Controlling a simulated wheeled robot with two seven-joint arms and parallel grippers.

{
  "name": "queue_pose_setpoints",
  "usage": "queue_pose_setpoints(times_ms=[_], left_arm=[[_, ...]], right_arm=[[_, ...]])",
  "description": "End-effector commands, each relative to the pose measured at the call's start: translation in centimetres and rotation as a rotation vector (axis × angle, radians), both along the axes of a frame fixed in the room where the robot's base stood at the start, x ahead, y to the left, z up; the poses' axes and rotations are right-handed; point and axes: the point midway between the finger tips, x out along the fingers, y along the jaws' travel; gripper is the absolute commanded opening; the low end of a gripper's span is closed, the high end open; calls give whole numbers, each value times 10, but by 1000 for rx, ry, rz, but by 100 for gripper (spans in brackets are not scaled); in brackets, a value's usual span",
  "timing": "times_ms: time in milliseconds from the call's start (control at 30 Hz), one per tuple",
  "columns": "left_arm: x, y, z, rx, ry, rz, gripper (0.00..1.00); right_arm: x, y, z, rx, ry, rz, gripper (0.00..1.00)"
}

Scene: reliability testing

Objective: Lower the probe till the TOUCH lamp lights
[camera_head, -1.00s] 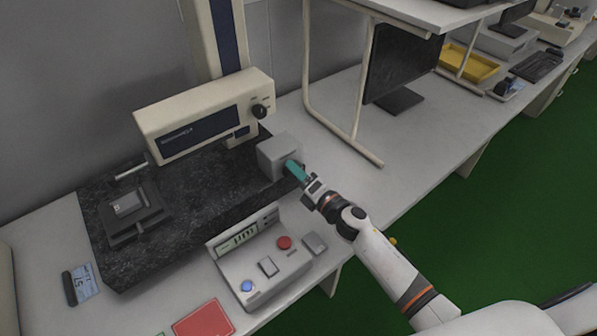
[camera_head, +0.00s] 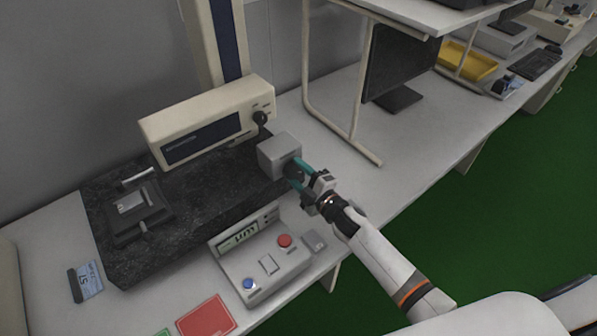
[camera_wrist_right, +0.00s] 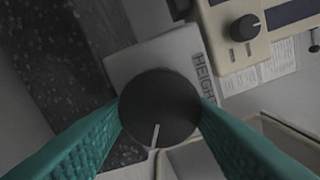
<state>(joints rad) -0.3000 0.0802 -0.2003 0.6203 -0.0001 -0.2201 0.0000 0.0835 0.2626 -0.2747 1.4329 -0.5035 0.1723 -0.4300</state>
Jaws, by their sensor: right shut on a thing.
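My right gripper (camera_head: 299,174) is shut on a round black knob (camera_wrist_right: 160,108) on the front of a grey box (camera_head: 279,150). In the right wrist view the teal fingers grip the knob from both sides. A white line marks the knob's face, and partly hidden lettering reading "HEIGH" is on the box. A cream measuring head (camera_head: 207,122) sits on a tall column. A pale rod (camera_head: 137,178), seemingly the probe, shows below its left end, above a dark block (camera_head: 134,208). I cannot tell whether they touch. I cannot make out the TOUCH lamp. My left gripper is out of view.
A control box (camera_head: 262,280) with a display, red button and blue button stands in front of the dark stone base (camera_head: 190,235). A red booklet (camera_head: 206,318) lies at the table's front. A shelf frame and monitor (camera_head: 400,70) stand behind right.

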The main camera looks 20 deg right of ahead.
Motion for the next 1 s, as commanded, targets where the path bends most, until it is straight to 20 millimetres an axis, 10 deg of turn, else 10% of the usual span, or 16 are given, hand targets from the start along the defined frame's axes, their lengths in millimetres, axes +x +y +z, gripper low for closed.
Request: queue_pose_setpoints(times_ms=[667, 700, 800, 1000], left_arm=[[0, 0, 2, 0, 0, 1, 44], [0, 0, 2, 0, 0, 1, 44], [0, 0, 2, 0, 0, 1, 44], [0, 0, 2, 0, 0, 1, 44]], right_arm=[[0, 0, -2, 64, 27, -1, 25], [0, 0, -2, 64, 27, -1, 50], [0, 0, -2, 63, 27, -1, 66], [0, 0, -1, 63, 24, -1, 70]])
